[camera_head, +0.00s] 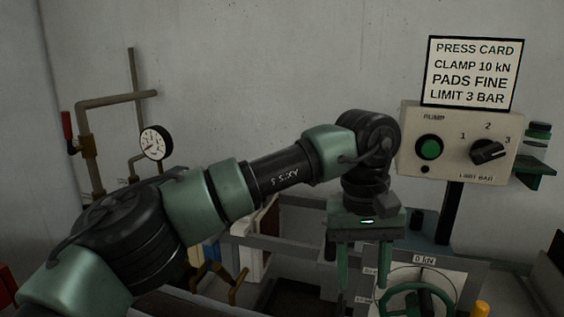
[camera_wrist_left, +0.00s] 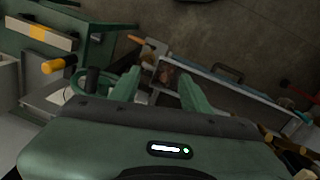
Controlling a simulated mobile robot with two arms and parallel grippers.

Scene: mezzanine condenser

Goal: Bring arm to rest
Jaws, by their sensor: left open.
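My left arm comes in from the left in the head view and reaches to the middle right. Its green gripper (camera_head: 364,258) points down with its two fingers apart and nothing between them. It hangs in front of the control box (camera_head: 455,150) and close to the green handwheel (camera_head: 418,303). In the left wrist view the open fingers (camera_wrist_left: 160,88) show as two green prongs, with the handwheel (camera_wrist_left: 84,82) to their left. I do not see my right gripper in either view.
A card (camera_head: 472,72) reading "CLAMP 10 kN" and "LIMIT 3 BAR" stands above the control box, which has a green button (camera_head: 429,147) and a black knob (camera_head: 488,152). A pressure gauge (camera_head: 155,143) and pipes with a red-handled valve (camera_head: 68,130) are at the left wall.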

